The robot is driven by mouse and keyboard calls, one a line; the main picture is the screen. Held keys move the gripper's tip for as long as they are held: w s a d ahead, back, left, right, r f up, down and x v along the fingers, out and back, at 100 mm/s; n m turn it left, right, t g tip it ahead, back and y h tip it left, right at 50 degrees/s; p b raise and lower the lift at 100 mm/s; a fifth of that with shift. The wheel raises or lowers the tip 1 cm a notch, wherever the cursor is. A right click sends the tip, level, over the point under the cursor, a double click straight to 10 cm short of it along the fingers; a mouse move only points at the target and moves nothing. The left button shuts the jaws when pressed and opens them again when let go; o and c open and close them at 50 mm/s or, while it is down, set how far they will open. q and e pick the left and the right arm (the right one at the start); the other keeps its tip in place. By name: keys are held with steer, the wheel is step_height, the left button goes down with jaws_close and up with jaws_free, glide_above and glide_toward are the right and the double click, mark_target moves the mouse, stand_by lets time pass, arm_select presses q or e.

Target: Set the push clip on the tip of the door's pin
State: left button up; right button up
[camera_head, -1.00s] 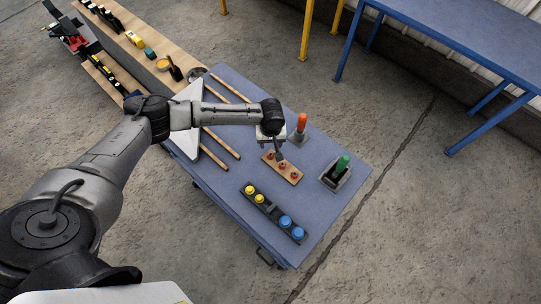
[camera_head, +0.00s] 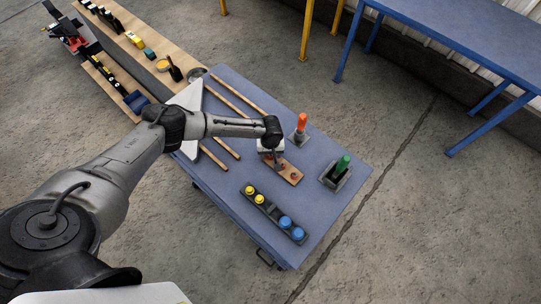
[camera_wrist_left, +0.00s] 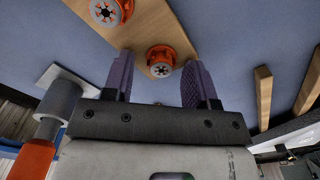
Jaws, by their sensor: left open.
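Orange-red push clips sit on a small wooden strip (camera_head: 296,180) on the blue table, partly hidden by my arm in the head view. In the left wrist view, one push clip (camera_wrist_left: 160,60) lies between the two purple fingers of my left gripper (camera_wrist_left: 159,66). The fingers are apart, one on each side of it, and I cannot tell if they touch it. A second clip (camera_wrist_left: 106,12) is at the top edge. In the head view, my left gripper (camera_head: 278,160) is over the strip's far end. I cannot make out the door's pin. My right gripper is not in view.
An orange-handled piece (camera_head: 301,124) and a green-handled piece (camera_head: 342,166) stand near the strip. A dark bar with yellow and blue knobs (camera_head: 272,212) lies at the front. A white panel (camera_head: 190,97) and wooden rods (camera_head: 220,143) lie to the left.

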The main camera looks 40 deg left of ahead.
arm_select(q)
jaws_close()
stand_by(0.4)
steer(key=shift+r, duration=0.15)
